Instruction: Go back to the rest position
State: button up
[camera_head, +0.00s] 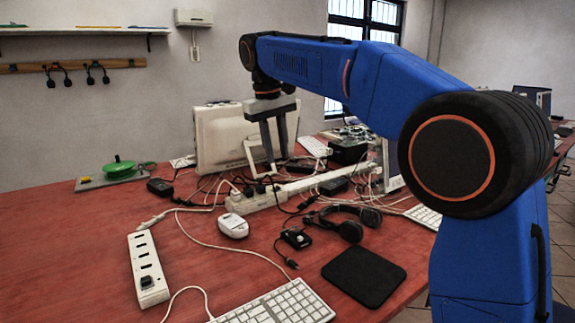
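My gripper (277,160) hangs from my blue arm, pointing down above the cable tangle near the middle of the red table (75,240). Its two grey fingers are apart, and I see nothing held between them. The tangle of cables (300,195) lies on the table below and around a white power strip (255,200). The fingertips are in front of the white monitor (222,140) in this view; I cannot tell how high they are above the table.
A second power strip (147,270), a white mouse (233,226), headphones (350,228), a black pad (363,276) and a keyboard (280,305) lie in front. A green round object (119,168) stands at the back left. The left of the table is mostly clear.

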jog(key=s+d+f+m+t+y, duration=0.1)
jog(key=s+d+f, duration=0.2)
jog(key=s+d, duration=0.65)
jog(key=s+d+f+m, duration=0.2)
jog(key=s+d, duration=0.4)
jog(key=d, duration=0.6)
jog(key=s+d+f+m+t, duration=0.1)
jog(key=s+d+f, duration=0.4)
jog(key=s+f, duration=0.5)
jog(key=s+d+f+m+t, duration=0.1)
jog(key=s+d+f, duration=0.4)
jog(key=s+f, duration=0.5)
jog(key=shift+s+d+m+t, duration=0.2)
jog(key=shift+s+m+t, duration=0.15)
jog(key=shift+m, duration=0.35)
